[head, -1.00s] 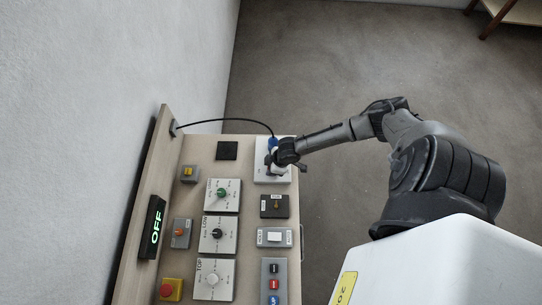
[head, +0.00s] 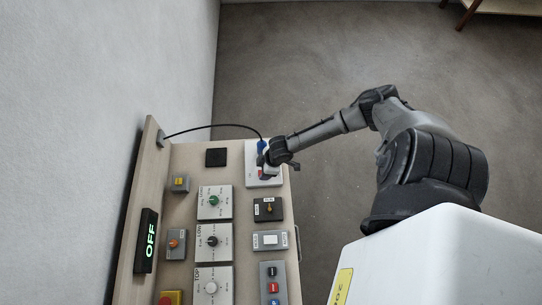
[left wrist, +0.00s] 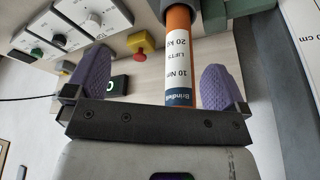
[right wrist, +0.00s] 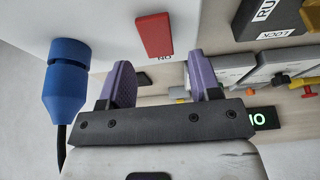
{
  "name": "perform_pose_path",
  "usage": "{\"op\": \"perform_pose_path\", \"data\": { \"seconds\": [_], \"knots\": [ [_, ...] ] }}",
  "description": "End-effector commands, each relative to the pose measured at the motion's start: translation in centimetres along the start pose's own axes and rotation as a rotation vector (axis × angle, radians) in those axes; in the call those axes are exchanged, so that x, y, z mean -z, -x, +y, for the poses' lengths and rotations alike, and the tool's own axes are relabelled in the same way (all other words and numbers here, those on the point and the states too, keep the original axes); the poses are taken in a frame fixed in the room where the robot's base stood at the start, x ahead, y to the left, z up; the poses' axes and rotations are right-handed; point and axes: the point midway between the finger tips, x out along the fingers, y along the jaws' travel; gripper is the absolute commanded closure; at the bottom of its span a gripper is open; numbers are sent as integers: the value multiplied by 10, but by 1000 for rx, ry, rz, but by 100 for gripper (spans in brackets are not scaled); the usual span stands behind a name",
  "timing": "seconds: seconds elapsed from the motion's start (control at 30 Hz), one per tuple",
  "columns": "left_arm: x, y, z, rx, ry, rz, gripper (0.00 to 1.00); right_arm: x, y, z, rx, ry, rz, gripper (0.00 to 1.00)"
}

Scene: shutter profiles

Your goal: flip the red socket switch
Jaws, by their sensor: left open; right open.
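The red socket switch (right wrist: 155,36) is a red rocker on the white socket plate (right wrist: 90,20) in the right wrist view. In the head view a bit of the red switch (head: 261,174) shows on the white plate (head: 252,156). A blue plug (right wrist: 66,80) with a black cable sits in the socket beside the switch. My right gripper (right wrist: 160,70) is open and empty, its two purple fingers near the switch; contact cannot be told. My left gripper (left wrist: 156,68) is open, with an orange labelled cylinder (left wrist: 178,60) seen between its fingers; it is outside the head view.
The bench panel carries several dials (head: 212,241), a black square (head: 216,157) and other switch boxes (head: 268,209).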

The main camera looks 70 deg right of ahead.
Motion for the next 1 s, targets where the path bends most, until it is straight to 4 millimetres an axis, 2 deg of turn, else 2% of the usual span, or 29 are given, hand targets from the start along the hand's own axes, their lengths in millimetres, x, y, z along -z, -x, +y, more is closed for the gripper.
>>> {"op": "perform_pose_path", "data": {
  "seconds": [0.1, 0.3, 0.5, 0.7, 1.0],
  "knots": [
    [0, 1, 0, 0, -1, 0, 0, -1, 26, 1, -1, 5, -2, 43],
    [0, 1, -1, 3, -4, -1, 0, -1, 66, 1, -1, 5, -1, 43],
    [0, 2, -3, 8, -11, -2, 0, -1, 95, 1, -1, 3, -2, 43],
    [0, 2, -4, 10, -13, -2, 0, 0, 109, 0, 0, 1, -1, 43],
    [0, 2, -3, 7, -9, -2, 0, 0, 113, 0, 0, 0, 0, 43]
  ]
}}
